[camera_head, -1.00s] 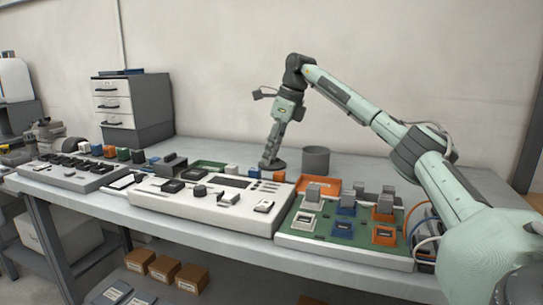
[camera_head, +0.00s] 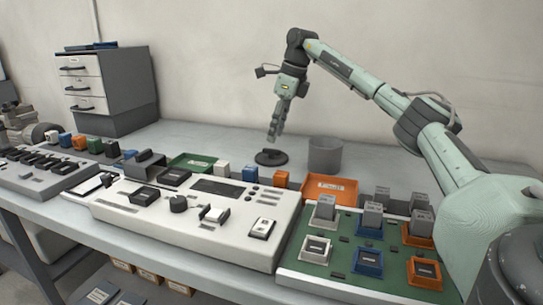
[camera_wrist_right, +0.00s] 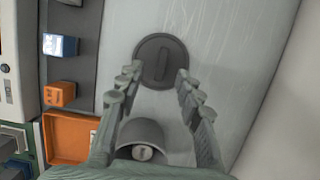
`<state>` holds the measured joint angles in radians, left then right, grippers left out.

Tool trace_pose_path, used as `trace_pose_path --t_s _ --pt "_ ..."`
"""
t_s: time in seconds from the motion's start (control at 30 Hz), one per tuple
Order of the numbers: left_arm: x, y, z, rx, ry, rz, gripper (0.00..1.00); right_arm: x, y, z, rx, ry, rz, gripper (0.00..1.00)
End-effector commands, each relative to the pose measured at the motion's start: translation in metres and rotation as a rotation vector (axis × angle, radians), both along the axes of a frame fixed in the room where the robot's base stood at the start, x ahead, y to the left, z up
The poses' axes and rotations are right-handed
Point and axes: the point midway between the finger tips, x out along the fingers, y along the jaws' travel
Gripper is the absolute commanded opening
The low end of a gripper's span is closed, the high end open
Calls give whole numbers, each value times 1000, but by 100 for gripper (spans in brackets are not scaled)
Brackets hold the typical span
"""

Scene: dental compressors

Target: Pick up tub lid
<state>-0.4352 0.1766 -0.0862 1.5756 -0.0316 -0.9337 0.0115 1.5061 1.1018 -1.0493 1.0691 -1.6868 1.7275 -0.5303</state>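The tub lid (camera_head: 271,157) is a dark grey disc with a raised bar grip, lying flat on the table; it also shows in the right wrist view (camera_wrist_right: 161,61). My right gripper (camera_head: 273,138) is above the lid and pointing down, with a gap between the fingertips and the lid. In the right wrist view my right gripper (camera_wrist_right: 156,72) is open and empty, its fingers spread with the lid showing beyond and between the tips. The grey tub (camera_head: 325,155) stands just right of the lid, and in the wrist view it (camera_wrist_right: 141,138) sits between the finger bases. My left gripper is not in view.
An orange tray (camera_head: 330,190) lies in front of the tub, and a green tray (camera_head: 192,162) lies left of the lid. A white control panel (camera_head: 200,220) and a green board with grey blocks (camera_head: 345,255) fill the front. The table behind the lid is clear.

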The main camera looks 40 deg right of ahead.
Motion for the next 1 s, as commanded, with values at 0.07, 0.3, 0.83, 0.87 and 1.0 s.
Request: trace_pose_path --t_s 0.07,0.3,0.83,0.87,1.0 --pt "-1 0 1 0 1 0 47 1 0 -11 -1 4 -1 36" --pt "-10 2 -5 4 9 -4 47 8 2 -44 0 2 1 36" --pt "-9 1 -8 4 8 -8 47 10 2 -50 0 0 0 10" --pt "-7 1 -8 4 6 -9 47 10 2 -50 0 0 0 6" --pt "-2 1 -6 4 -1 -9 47 10 2 -50 0 0 0 0"
